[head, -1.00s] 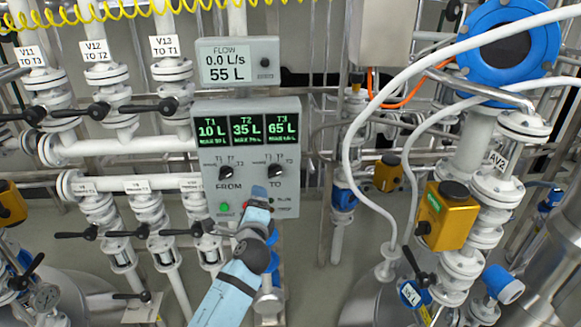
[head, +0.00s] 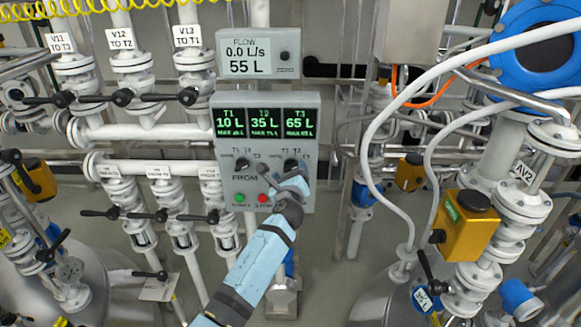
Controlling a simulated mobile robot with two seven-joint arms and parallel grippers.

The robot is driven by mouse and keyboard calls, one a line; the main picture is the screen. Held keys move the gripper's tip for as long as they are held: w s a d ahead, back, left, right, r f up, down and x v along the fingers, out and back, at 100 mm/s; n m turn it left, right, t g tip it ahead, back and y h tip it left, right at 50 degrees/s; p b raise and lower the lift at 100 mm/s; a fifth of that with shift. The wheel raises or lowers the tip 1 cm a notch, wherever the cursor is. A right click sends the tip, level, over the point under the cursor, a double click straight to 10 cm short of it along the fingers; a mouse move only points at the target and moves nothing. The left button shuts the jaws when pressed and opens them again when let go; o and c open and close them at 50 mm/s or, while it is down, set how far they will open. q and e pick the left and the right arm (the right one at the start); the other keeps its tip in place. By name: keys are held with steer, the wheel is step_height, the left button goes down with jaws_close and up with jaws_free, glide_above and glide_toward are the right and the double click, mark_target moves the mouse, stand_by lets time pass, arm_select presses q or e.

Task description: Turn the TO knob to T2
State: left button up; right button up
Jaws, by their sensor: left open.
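The grey control panel (head: 226,153) stands upright in the middle of the head view. Its dark TO knob (head: 291,165) is at the lower right of the panel, with T1, T2 and T3 marks around it. My light blue left gripper (head: 292,178) is open at the TO knob, just below it in the picture. The gripper hides the lower part of the knob and the TO label. I cannot tell whether the fingers touch the knob or which mark it points at. My right gripper is not in view.
Left of the TO knob is the FROM knob (head: 242,165). Below are a green button (head: 239,198) and a red button (head: 263,198), close to my left arm. The flow display (head: 248,54) reads 0.0 L/s and 55 L. White pipes and valves crowd the left; hoses hang right.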

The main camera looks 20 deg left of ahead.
mark_target(290, 169)
arm_select(q)
steer(key=shift+x, duration=1.7)
steer(key=c, duration=0.9)
steer(key=shift+c, duration=0.2)
